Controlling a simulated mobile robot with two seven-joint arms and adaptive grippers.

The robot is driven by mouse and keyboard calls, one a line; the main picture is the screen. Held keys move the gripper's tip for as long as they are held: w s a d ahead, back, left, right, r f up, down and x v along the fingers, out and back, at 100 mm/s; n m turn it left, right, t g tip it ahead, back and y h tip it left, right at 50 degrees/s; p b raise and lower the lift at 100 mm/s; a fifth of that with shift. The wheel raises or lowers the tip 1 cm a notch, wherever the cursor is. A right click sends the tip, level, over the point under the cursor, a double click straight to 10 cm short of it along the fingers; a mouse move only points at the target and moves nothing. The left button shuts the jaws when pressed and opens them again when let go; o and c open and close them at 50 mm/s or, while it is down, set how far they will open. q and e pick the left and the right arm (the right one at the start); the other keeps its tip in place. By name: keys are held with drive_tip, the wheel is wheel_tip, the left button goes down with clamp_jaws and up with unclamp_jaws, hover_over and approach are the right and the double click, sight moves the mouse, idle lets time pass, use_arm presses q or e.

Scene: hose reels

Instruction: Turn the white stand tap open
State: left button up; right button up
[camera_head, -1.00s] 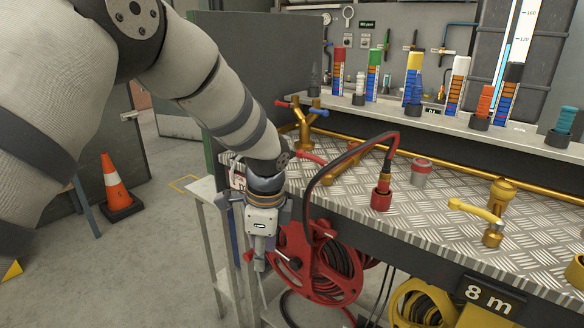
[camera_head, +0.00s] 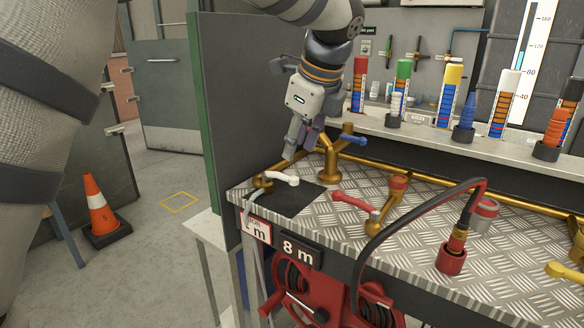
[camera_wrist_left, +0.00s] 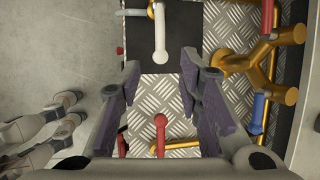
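The white stand tap has a white lever (camera_head: 282,178) on a brass body at the left front corner of the metal bench, over a dark mat. The lever points right across the mat. In the left wrist view the white lever (camera_wrist_left: 160,38) shows at the top middle, beyond the fingertips. My left gripper (camera_head: 298,152) hangs above and just behind the tap, pointing down. In the left wrist view my left gripper (camera_wrist_left: 160,78) is open, with nothing between its fingers, apart from the lever. My right gripper is not in view.
A red-lever tap (camera_head: 352,202) stands right of the mat. A black hose (camera_head: 368,270) arches from a red coupling (camera_head: 452,258). A grey panel (camera_head: 240,100) stands at left.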

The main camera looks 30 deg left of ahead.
sight(289, 178)
use_arm(q)
drive_tip(key=x, duration=0.8)
drive_tip(key=shift+f, duration=0.1)
clamp_jaws()
